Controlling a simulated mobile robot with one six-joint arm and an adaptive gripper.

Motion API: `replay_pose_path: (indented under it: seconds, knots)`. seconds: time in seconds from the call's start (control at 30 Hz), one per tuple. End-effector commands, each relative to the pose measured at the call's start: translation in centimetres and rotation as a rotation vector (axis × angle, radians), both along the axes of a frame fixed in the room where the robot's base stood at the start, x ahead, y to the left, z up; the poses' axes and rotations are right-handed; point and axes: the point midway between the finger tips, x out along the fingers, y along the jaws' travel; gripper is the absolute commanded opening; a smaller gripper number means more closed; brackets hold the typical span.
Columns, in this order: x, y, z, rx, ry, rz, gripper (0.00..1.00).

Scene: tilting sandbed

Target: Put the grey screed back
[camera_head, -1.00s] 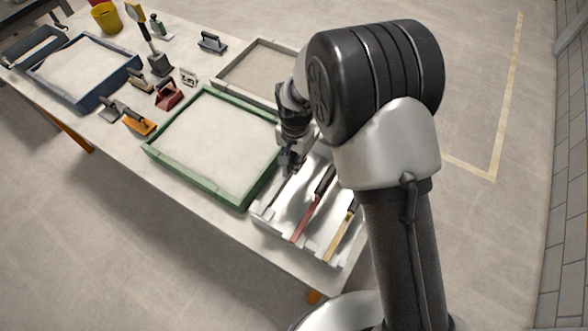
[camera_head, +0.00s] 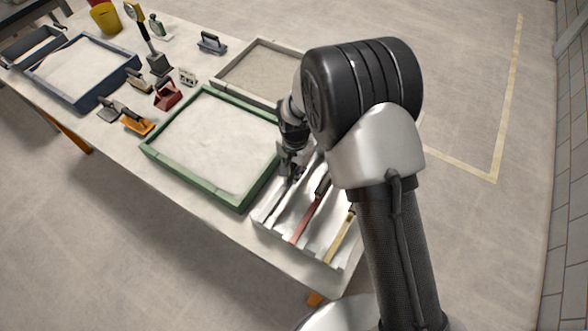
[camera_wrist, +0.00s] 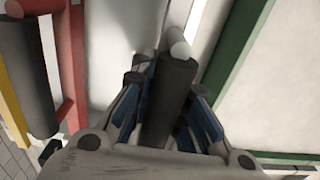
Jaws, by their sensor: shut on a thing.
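My gripper (camera_head: 291,172) is over the left part of the white rack (camera_head: 263,214), beside the green-framed sandbed. In the wrist view my gripper (camera_wrist: 164,90) is shut around the dark cylindrical handle (camera_wrist: 169,82) of the grey screed (camera_wrist: 178,36), whose pale grey part sticks out past the fingers. The head view mostly hides the held screed behind my gripper. I cannot tell whether it touches the rack. The red screed (camera_head: 306,221) and the yellow screed (camera_head: 340,238) lie in the rack to the right.
The green frame (camera_head: 190,179) of sand is close on the left. A grey sand tray (camera_head: 232,84) is behind, and a blue one (camera_head: 75,94) stands far left. Several hand tools, including an orange float (camera_head: 138,127), lie between. The table's front edge is near the rack.

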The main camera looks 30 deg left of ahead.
Motion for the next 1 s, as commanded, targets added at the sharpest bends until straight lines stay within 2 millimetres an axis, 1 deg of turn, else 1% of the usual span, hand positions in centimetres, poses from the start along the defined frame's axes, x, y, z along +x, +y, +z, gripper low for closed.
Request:
replay_pose_path:
  seconds: [0.13, 0.17, 0.47, 0.8, 0.87, 0.93, 1.0]
  knots:
    - [0.1, 0.0, -0.2, 0.001, -0.001, 0.000, 0.00]
    - [0.0, 0.0, -0.2, 0.000, 0.000, 0.000, 0.15]
    - [0.0, 0.0, -0.2, 0.000, 0.000, 0.000, 0.35]
    - [0.0, 0.0, 0.1, 0.000, 0.000, 0.000, 0.35]
    - [0.0, 0.0, 0.5, 0.000, 0.000, 0.000, 0.35]
    - [0.0, 0.0, 1.4, 0.000, 0.000, 0.000, 0.35]
    - [0.1, 0.1, 2.7, 0.003, -0.003, 0.000, 0.35]
